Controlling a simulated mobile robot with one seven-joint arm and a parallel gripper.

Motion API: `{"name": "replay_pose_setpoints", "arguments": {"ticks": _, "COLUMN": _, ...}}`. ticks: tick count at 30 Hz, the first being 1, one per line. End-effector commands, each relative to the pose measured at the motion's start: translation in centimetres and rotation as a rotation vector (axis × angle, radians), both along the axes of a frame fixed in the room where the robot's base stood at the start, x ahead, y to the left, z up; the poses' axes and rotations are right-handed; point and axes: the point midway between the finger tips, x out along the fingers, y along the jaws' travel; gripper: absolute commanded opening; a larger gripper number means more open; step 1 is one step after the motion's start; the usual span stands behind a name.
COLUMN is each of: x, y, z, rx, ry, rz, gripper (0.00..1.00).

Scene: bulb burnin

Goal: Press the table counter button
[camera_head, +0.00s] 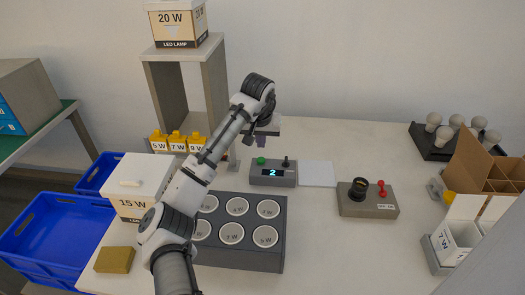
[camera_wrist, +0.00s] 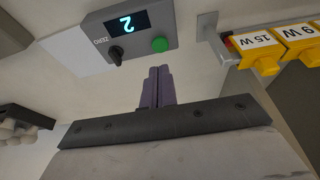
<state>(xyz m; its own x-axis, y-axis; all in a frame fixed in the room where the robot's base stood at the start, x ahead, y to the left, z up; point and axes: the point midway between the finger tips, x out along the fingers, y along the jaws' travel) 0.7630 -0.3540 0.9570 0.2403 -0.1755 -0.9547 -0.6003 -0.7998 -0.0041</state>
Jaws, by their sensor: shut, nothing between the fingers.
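The table counter (camera_head: 273,180) is a grey box on the table with a lit display reading 2. Its green button (camera_head: 261,160) is on the top left and a black knob (camera_head: 285,161) on the top right. In the wrist view the counter (camera_wrist: 98,42) appears upside down, with the green button (camera_wrist: 160,45) just beyond my fingertips and the knob marked ZERO. My gripper (camera_head: 261,142) has purple fingers, shut and empty. It appears just above and behind the button in the head view; in the wrist view the fingers (camera_wrist: 158,72) show a gap to the button.
A white pad (camera_head: 317,174) lies right of the counter. A dark tray with labelled round wells (camera_head: 283,235) is in front. A grey box with a black socket and red lever (camera_head: 368,205) stands to the right. Yellow labelled holders (camera_head: 177,142) and a shelf stand left.

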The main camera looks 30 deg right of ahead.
Motion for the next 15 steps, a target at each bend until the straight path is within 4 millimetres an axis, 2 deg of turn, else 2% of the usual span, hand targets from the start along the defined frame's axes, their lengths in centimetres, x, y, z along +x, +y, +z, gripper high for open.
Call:
{"name": "replay_pose_setpoints", "arguments": {"ticks": 7, "x": -1.1, "y": 0.8, "z": 4.4, "rx": -0.002, "ry": -0.003, "rz": -0.001, "gripper": 0.00}}
{"name": "replay_pose_setpoints", "arguments": {"ticks": 15, "x": -1.5, "y": 1.1, "z": 6.2, "rx": -0.002, "ry": -0.002, "rz": 0.000, "gripper": 0.00}}
